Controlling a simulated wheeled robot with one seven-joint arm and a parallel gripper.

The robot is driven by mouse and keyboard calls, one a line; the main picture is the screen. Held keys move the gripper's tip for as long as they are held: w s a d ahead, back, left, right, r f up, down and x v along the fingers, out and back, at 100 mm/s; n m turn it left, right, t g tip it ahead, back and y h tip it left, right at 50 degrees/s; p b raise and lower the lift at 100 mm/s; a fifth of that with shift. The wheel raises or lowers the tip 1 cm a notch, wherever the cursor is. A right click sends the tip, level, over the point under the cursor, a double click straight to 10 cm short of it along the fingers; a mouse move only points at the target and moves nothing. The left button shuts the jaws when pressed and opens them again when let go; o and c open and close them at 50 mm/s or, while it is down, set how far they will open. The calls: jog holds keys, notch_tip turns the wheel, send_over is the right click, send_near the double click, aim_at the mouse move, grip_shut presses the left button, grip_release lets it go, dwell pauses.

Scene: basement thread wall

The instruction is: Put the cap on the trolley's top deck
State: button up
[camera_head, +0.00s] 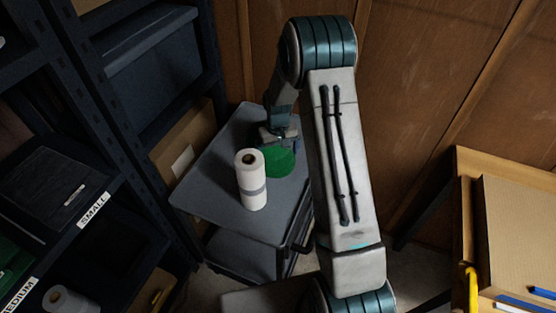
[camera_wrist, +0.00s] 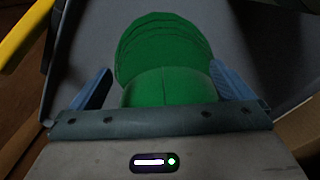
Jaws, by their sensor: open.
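The green cap (camera_head: 277,161) lies on the grey top deck (camera_head: 213,185) of the trolley, just behind and right of a white paper roll. In the wrist view the cap (camera_wrist: 165,60) fills the upper middle, and its near part lies between my two blue fingers. My gripper (camera_head: 279,140) is at the cap's far side, low over the deck. In the wrist view my gripper (camera_wrist: 160,88) is open, with a finger on each side of the cap. The left finger stands clear of the cap; I cannot tell whether the right one touches it.
The paper roll (camera_head: 251,180) stands upright close to the cap. Dark shelving (camera_head: 95,120) with labelled shelves is at the left. A wooden bench (camera_head: 500,165) stands at the right, a wood-panelled wall (camera_head: 420,80) behind. The deck's front left part is bare.

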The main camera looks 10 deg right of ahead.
jog(key=s+r+t, duration=0.1)
jog(key=s+r, duration=0.5)
jog(key=r, duration=0.4)
jog(key=s+r, duration=0.6)
jog(key=r, duration=0.4)
jog(key=s+r+t, duration=0.1)
jog(key=s+r, duration=0.1)
jog(key=s, duration=0.6)
jog(key=s+a+r+t, duration=0.1)
jog(key=s+r, duration=0.1)
jog(key=s, duration=0.6)
jog(key=shift+s+r+m, duration=0.2)
jog(key=shift+r+m, duration=0.1)
jog(key=shift+m, duration=0.1)
